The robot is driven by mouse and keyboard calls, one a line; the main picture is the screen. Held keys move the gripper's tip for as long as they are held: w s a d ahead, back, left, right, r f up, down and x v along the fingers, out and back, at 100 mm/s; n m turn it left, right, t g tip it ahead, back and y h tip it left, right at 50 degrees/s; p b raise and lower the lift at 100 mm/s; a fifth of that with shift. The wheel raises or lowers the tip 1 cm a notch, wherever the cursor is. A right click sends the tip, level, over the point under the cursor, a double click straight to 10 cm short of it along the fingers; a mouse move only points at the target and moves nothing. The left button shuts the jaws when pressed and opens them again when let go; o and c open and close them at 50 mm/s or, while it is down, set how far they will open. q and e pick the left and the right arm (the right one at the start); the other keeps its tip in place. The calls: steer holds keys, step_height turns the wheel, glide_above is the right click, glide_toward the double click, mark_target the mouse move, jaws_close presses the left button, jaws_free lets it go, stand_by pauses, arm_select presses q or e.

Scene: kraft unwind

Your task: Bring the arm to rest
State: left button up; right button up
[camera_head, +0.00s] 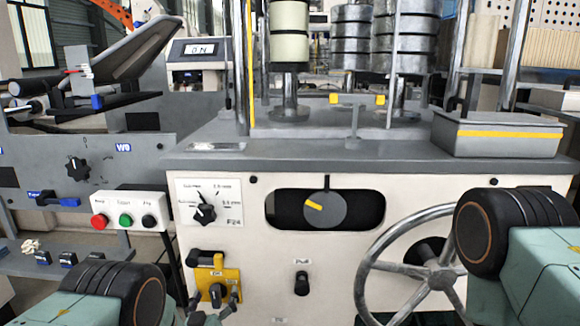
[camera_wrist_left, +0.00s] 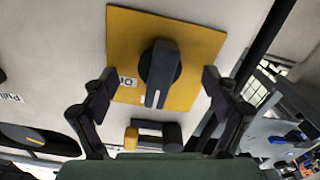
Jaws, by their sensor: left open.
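My left gripper (camera_head: 213,308) is at the bottom of the head view, in front of a yellow plate (camera_head: 230,277) on the white machine front. The plate carries a black rotary knob (camera_head: 216,293). In the left wrist view my left gripper (camera_wrist_left: 162,88) is open, its two dark fingers apart on either side of the knob (camera_wrist_left: 160,70). Nothing is held between them, and a gap shows on both sides. The yellow plate (camera_wrist_left: 205,45) lies behind, with a partly covered label. My right arm enters at the right; its gripper is not visible.
A spoked handwheel (camera_head: 440,280) stands at the right of the machine front. A small black pull knob (camera_head: 302,284), a dial (camera_head: 205,213) and a button box (camera_head: 125,221) are nearby. A yellow-and-black part (camera_wrist_left: 150,137) sits close to the fingers.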

arm_select(q)
steer(key=shift+d+m, duration=0.1)
steer(key=shift+m, duration=1.1)
